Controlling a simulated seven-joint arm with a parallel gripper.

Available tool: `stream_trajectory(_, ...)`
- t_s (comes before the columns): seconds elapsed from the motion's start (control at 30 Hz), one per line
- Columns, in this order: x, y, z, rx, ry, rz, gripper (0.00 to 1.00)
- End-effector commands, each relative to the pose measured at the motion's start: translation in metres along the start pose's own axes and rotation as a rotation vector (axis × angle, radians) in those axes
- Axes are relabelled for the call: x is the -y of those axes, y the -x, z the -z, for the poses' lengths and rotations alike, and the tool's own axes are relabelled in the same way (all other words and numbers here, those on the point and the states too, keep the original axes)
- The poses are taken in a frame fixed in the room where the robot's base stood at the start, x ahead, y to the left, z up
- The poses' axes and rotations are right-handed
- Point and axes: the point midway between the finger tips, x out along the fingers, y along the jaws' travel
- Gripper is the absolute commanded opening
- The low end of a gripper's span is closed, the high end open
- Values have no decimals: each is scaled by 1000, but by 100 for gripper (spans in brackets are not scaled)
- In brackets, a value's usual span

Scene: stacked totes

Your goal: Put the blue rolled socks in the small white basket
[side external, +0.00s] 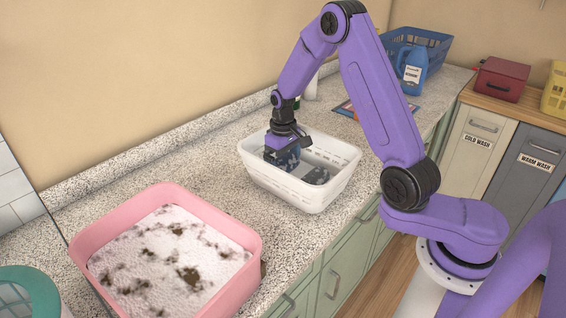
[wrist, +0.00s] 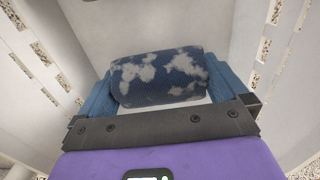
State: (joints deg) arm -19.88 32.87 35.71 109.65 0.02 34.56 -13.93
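The small white basket (side external: 327,195) stands on the speckled counter, and my gripper (side external: 286,155) reaches down inside its left part. The blue rolled socks (wrist: 160,78), dark blue with pale blotches, lie crosswise between my two blue fingers in the wrist view, with an end against each finger. They also show at the gripper in the side view (side external: 286,160), partly hidden by it. The basket's pale inside (wrist: 150,30) surrounds them in the wrist view. I cannot tell whether the socks touch the basket floor.
A dark patterned patch (side external: 316,176) shows low in the basket; I cannot tell what it is. A pink tub (side external: 245,255) with white, brown-spotted contents stands at the front left. A blue crate (side external: 432,48) and a blue jug (side external: 414,70) stand at the back.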

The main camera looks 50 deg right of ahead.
Motion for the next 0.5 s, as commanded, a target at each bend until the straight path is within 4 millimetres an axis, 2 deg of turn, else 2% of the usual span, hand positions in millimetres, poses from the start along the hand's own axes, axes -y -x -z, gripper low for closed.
stream_trajectory(0.27,0,4,0,-2,0,0,100)
stream_trajectory(0.37,0,15,1,-4,0,-1,100)
stream_trajectory(0.5,0,39,1,-6,0,-2,100)
